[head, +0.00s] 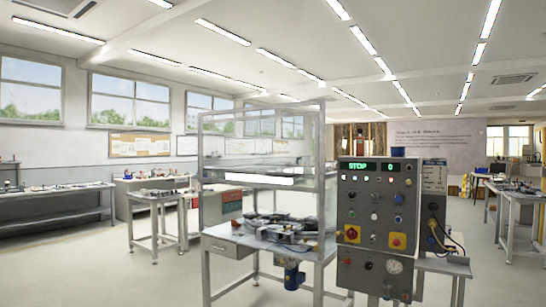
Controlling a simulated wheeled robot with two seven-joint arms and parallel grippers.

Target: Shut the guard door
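The guarded ring-track machine stands in the middle of the head view. Its grey metal frame (321,150) rises around clear panels above a bench (226,240). A clear guard panel with a white horizontal bar (258,179) sits at mid-height on the front, apparently the guard door. Below the bar, the front looks open down to the track parts (283,224) on the bench. I cannot tell a handle or latch for certain. Neither of my grippers is in view.
A dark control panel (377,212) stands right of the frame, its green display reading STOP and 0, with buttons and a red knob. A small side table (443,264) adjoins it. Another bench (160,196) stands left. The floor (90,265) at front left is clear.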

